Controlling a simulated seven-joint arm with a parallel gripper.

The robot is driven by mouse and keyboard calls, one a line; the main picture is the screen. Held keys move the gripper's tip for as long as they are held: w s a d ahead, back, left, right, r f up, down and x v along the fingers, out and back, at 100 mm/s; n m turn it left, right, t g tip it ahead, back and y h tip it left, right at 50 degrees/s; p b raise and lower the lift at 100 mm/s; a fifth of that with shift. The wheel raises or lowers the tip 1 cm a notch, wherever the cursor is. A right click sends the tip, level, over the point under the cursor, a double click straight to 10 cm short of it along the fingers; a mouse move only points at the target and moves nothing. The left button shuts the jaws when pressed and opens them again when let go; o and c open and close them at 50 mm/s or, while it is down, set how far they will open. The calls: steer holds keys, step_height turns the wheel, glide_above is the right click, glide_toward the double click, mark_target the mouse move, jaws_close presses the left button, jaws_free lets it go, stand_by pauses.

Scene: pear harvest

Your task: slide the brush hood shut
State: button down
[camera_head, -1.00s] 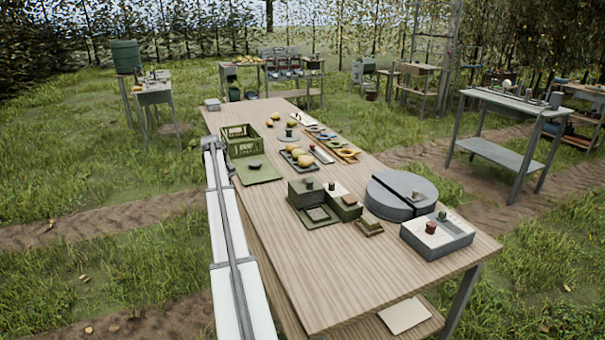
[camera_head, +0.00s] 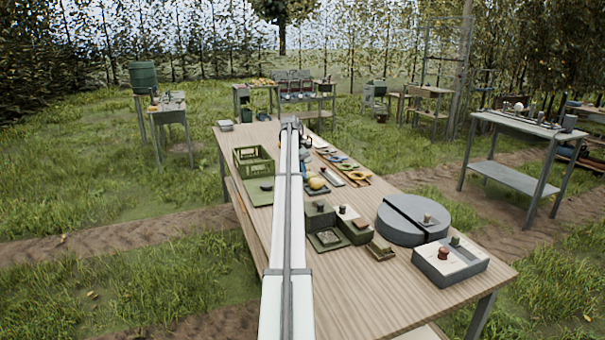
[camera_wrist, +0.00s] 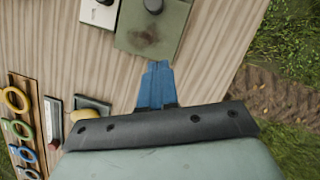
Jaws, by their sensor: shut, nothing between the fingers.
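A dark green box unit (camera_head: 320,218) stands on the wooden table, with a dark knob on top. A green panel (camera_wrist: 160,30) with a dark knob and dark stain is at the top of the wrist view, beside the pale panel (camera_wrist: 97,12). My gripper's blue fingers (camera_wrist: 158,68) are shut and empty, appearing just below that green panel. Contact is not clear.
A green crate (camera_head: 253,161) and a mat with a dark object lie left of my arm. A ring tray (camera_head: 345,166) is on the right. A grey round drum (camera_head: 408,232) and a grey box (camera_head: 450,265) stand nearer right. Bare tabletop lies in front.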

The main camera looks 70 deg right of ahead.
glide_toward(314, 208)
steer(key=shift+w+f, duration=0.2)
steer(key=shift+f, duration=0.4)
steer(key=shift+w+f, duration=0.2)
steer(key=shift+f, duration=0.45)
steer(key=shift+s+a+f, duration=0.1)
steer(key=shift+s+a, duration=0.15)
steer(key=shift+s, duration=0.35)
steer(key=shift+s+a+f, duration=0.1)
steer(key=shift+s+a, duration=0.1)
steer(key=shift+s, duration=0.4)
steer(key=shift+s+a+f, duration=0.1)
steer(key=shift+s+a, duration=0.05)
steer(key=shift+s, duration=0.55)
steer(key=s+a, duration=0.8)
steer(key=shift+s+a, duration=0.25)
